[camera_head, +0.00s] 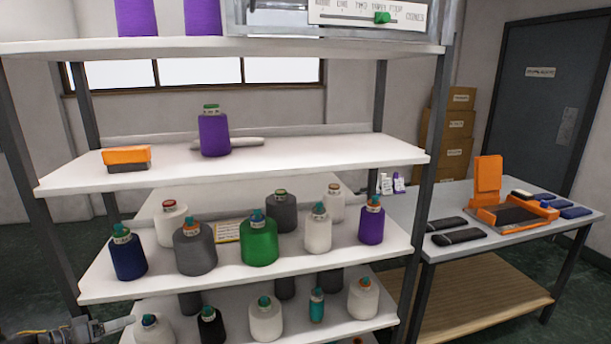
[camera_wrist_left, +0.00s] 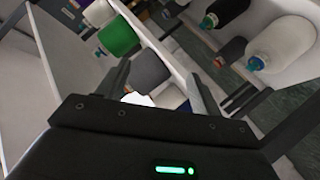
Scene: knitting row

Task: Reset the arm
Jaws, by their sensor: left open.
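My left gripper (camera_head: 112,327) is at the lower left of the head view, at the left end of the shelf rack's lower tier, close to a white yarn cone (camera_head: 153,331). I cannot tell whether it touches the cone. In the left wrist view its two fingers stand apart with nothing gripped between them (camera_wrist_left: 160,82). A grey cone (camera_wrist_left: 150,70) and a green cone (camera_wrist_left: 118,37) show beyond the fingers. My right gripper is not in view.
The rack's middle shelf (camera_head: 290,160) holds a purple cone (camera_head: 214,135) and an orange-and-black box (camera_head: 127,159). The shelf below (camera_head: 330,255) carries several cones. A side table (camera_head: 400,210) stands right, with an orange device (camera_head: 488,180) and dark flat items.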

